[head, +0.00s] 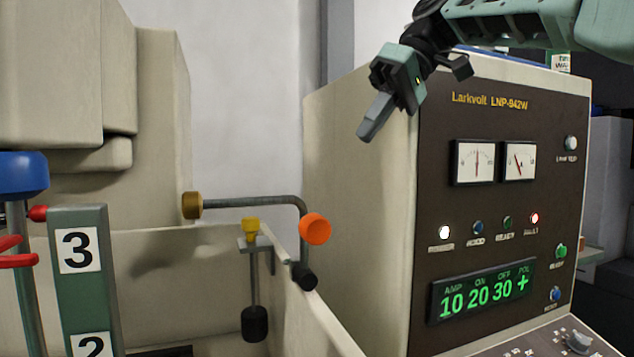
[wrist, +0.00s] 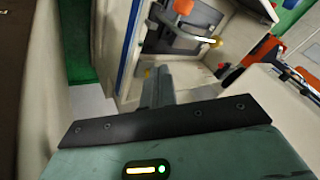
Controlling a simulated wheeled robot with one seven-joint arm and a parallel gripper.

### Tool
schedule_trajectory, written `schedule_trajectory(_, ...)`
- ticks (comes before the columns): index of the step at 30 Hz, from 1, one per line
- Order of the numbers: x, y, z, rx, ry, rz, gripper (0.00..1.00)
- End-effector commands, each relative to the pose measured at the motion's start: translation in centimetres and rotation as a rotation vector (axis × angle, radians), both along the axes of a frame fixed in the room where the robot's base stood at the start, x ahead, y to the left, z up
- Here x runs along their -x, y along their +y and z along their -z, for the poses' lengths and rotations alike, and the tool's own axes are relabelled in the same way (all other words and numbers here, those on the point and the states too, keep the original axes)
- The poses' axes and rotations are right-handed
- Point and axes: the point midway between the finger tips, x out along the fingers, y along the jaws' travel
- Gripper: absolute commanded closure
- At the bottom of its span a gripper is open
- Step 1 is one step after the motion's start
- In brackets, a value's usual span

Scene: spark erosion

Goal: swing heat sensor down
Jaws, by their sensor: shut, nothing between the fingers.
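A bent grey tube arm runs from a brass knob (head: 192,205) on the machine's back wall to an orange ball (head: 316,229). A black tip (head: 303,277) hangs below the ball, over the tank wall. This looks like the heat sensor (head: 255,201), and its tube lies about level. My gripper (head: 368,132) is shut and empty, above and right of the orange ball, in front of the control cabinet's corner. It touches nothing.
The control cabinet (head: 360,200) with meters and a green display stands right. The tank wall (head: 310,320) rises below the sensor. A yellow-topped rod with a black float (head: 255,323) hangs inside the tank. A numbered green post (head: 82,260) and blue knob (head: 20,175) stand left.

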Motion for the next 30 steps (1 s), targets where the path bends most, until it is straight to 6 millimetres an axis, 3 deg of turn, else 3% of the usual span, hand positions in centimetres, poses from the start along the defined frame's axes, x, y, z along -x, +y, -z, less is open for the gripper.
schedule_trajectory(5, 0.2, 1.1, 1.5, 0.001, 0.003, -0.002, 1.00)
schedule_trajectory(17, 0.7, 5.6, 7.9, 0.002, 0.004, -0.002, 1.00)
schedule_trajectory(24, 2.8, 7.9, 8.2, 0.001, 0.000, -0.002, 1.00)
schedule_trajectory(30, 3.3, 8.4, 8.4, 0.001, -0.001, -0.001, 1.00)
